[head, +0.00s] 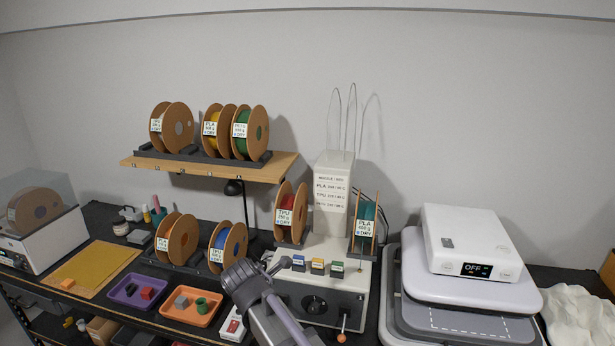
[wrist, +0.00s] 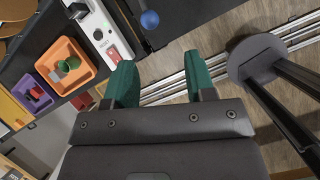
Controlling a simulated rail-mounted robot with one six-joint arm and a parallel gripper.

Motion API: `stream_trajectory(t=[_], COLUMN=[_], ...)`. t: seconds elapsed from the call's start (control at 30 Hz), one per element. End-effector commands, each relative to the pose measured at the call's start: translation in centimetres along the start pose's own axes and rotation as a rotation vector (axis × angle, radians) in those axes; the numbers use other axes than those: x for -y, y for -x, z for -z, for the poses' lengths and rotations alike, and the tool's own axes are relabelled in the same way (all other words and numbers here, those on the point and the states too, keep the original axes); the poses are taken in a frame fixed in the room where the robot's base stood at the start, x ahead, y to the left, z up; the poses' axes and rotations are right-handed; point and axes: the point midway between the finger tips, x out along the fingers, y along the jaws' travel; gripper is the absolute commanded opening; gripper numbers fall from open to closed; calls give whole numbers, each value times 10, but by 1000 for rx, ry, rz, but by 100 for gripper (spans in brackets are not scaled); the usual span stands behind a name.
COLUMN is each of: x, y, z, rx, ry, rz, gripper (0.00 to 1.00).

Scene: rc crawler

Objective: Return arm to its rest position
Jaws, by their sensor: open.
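My gripper (wrist: 160,80) shows in the wrist view with its two green fingertips well apart and nothing between them. In the head view, grey links of my arm (head: 262,298) rise at the bottom centre, in front of the bench edge. The gripper's fingers cannot be made out there.
An orange tray (head: 194,322) and a purple tray (head: 126,304) with small blocks lie on the bench left of my arm. A white control box (head: 352,298) with spools stands just behind it. A white machine (head: 480,246) is at right.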

Motion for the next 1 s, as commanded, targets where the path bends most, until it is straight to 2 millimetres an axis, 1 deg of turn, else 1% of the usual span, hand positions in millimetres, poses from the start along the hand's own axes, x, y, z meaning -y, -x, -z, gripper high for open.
stream_trajectory(t=[0.03, 0.07, 0.1, 0.17, 0.2, 0.27, 0.3, 0.37, 0.4, 0.5, 0.6, 0.7, 0.8, 1.0], x=[14, 23, 40, 66, 84, 112, 132, 165, 190, 248, 287, 309, 316, 316], y=[2, 1, -4, -12, -18, -27, -33, -43, -50, -67, -79, -88, -90, -89], z=[9, 13, 15, 15, 14, 12, 11, 9, 8, 3, -5, -16, -22, -22], rx=[-33, -54, -79, -108, -120, -129, -129, -121, -111, -89, -88, -70, -63, -63], ry=[-215, -373, -588, -902, -1102, -1385, -1567, -1833, -2012, -2327, -2431, -2492, -2513, -2510], rz=[16, 34, 66, 124, 167, 237, 288, 369, 428, 548, 588, 597, 600, 598], gripper=[50, 50, 50, 50, 50, 50, 50, 50, 50, 50, 50, 50, 50, 50])
